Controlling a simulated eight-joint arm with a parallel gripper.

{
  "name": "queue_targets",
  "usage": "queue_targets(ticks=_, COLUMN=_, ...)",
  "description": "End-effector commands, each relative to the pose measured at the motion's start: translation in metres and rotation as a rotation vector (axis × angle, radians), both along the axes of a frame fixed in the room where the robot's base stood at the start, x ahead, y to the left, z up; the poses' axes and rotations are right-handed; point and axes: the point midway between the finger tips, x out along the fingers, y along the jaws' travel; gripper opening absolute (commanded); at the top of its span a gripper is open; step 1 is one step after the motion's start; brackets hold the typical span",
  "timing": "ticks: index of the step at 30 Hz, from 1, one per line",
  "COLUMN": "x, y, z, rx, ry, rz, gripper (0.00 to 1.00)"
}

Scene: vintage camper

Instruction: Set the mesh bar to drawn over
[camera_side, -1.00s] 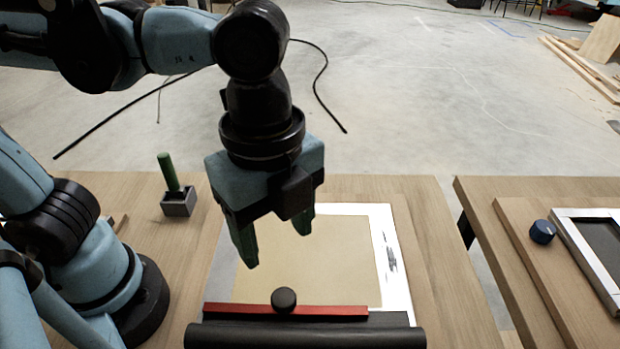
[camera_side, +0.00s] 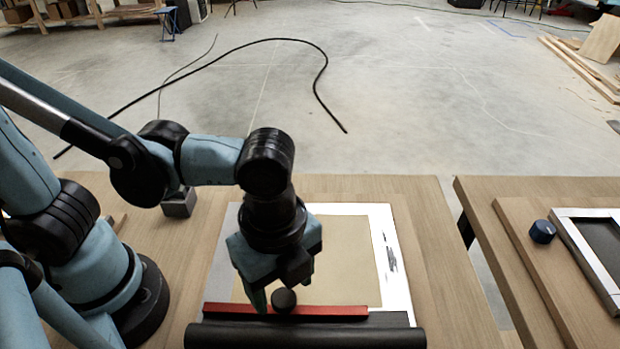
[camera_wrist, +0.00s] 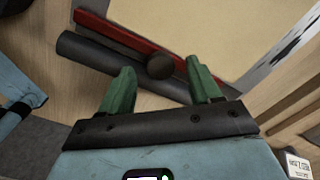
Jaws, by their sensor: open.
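The mesh bar looks to be the red bar (camera_side: 335,311) with a round dark knob (camera_side: 284,300), lying along the near edge of a white-framed tan panel (camera_side: 345,250). A dark roller (camera_side: 310,335) lies in front of it. My gripper (camera_side: 275,297) is low over the bar, its fingers at the knob. In the wrist view, the green fingers (camera_wrist: 164,88) are open, with the knob (camera_wrist: 160,66) between them and a gap on each side. The red bar (camera_wrist: 125,36) and the roller (camera_wrist: 85,50) run diagonally there. Whether the fingers touch the bar is unclear.
A small grey block (camera_side: 178,203) stands at the left back of the wooden table (camera_side: 445,270). There is a gap between the tables.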

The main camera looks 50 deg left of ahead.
Motion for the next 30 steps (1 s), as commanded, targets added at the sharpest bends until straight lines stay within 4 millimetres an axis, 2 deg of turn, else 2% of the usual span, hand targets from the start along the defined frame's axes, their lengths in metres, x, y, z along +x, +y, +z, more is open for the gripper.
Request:
queue_targets(ticks=6, x=0.0, y=0.0, z=-0.013, rx=0.0, ry=0.0, rz=0.0, gripper=0.63)
queue_targets(ticks=17, x=0.0, y=0.0, z=-0.015, rx=0.0, ry=0.0, rz=0.0, gripper=0.63)
queue_targets(ticks=27, x=0.0, y=0.0, z=-0.015, rx=0.0, ry=0.0, rz=0.0, gripper=0.12)
queue_targets(ticks=30, x=0.0, y=0.0, z=-0.015, rx=0.0, ry=0.0, rz=0.0, gripper=0.0)
